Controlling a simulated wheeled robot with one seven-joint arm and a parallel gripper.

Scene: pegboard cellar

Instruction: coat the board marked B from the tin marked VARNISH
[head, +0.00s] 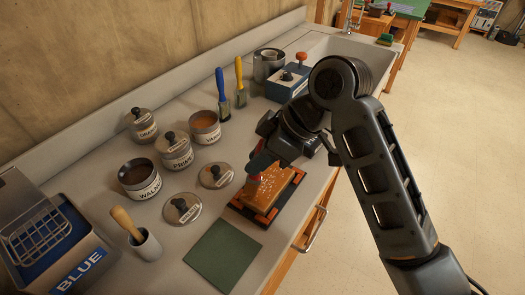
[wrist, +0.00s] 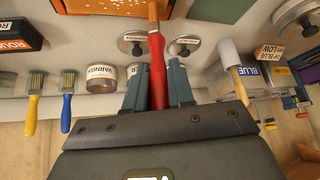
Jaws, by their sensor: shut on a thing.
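I cannot tell if the tool touches the board. The board lies in a black holder (head: 262,222); I cannot read a letter on it. The open VARNISH tin (head: 205,127), with amber contents, stands behind the board; it also shows in the wrist view (wrist: 102,80).
An open WALNUT tin (head: 140,180) and lidded tins (head: 177,150) stand left of the board. Two loose lids (head: 182,208) lie nearby. A blue brush (head: 221,88) and a yellow brush (head: 239,75) stand behind. A green mat (head: 223,254) lies in front. A cup (head: 147,245) holds a wooden-handled tool.

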